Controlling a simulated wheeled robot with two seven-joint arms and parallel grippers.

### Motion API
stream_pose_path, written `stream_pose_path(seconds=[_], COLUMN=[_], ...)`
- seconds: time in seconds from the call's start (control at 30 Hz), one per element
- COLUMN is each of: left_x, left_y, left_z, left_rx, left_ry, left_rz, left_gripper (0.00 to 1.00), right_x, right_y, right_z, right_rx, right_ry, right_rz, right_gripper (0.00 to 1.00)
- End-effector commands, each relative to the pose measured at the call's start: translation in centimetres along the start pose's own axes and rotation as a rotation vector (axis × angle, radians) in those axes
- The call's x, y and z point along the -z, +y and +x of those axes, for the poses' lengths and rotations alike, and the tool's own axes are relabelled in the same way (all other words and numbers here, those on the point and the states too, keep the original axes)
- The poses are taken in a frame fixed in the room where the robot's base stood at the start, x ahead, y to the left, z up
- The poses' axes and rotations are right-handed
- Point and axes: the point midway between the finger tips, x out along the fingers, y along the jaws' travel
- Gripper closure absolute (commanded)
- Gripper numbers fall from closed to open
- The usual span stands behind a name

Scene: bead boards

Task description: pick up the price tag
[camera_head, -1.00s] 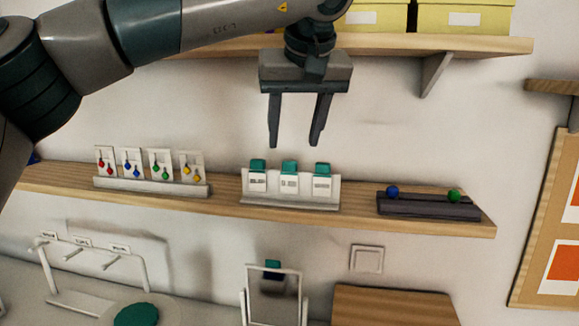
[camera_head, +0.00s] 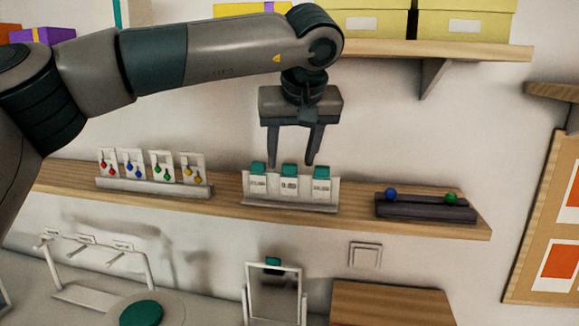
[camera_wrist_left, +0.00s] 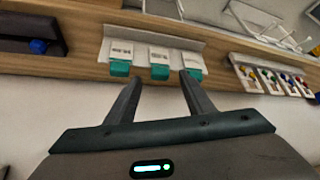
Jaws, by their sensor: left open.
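Three white price tags with teal tops stand in a white holder (camera_head: 290,204) on the wooden shelf: a left tag (camera_head: 258,184), a middle tag (camera_head: 289,184) and a right tag (camera_head: 321,184). My left gripper (camera_head: 291,164) is open and empty, pointing down just above and around the middle tag's top. In the left wrist view the middle tag (camera_wrist_left: 159,58) lies between the lines of the two fingers (camera_wrist_left: 158,80), with the other tags beside it. I cannot tell if the fingers touch anything. My right gripper is not in view.
A rack of earring cards (camera_head: 155,188) stands left on the shelf. A dark tray (camera_head: 425,208) with a blue bead and a green bead stands right. Below are a mirror (camera_head: 273,298) and a white stand (camera_head: 88,298). An upper shelf (camera_head: 450,50) holds yellow boxes.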

Motion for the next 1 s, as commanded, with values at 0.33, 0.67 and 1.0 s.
stream_pose_path(seconds=[0.33, 0.67, 1.0], left_x=[-0.1, -0.1, -0.1], left_y=[0.0, 0.0, 0.0], left_z=[1.5, 1.5, 1.5], left_rx=[-0.001, 0.0, 0.0], left_ry=[-0.001, -0.001, -0.001], left_rz=[0.0, 0.0, 0.0], left_gripper=[0.52, 0.57, 0.96], right_x=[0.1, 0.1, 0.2], right_y=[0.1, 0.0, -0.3], right_z=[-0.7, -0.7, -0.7], right_rx=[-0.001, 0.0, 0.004], right_ry=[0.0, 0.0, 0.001], right_rz=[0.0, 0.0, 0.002], right_gripper=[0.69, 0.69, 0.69])
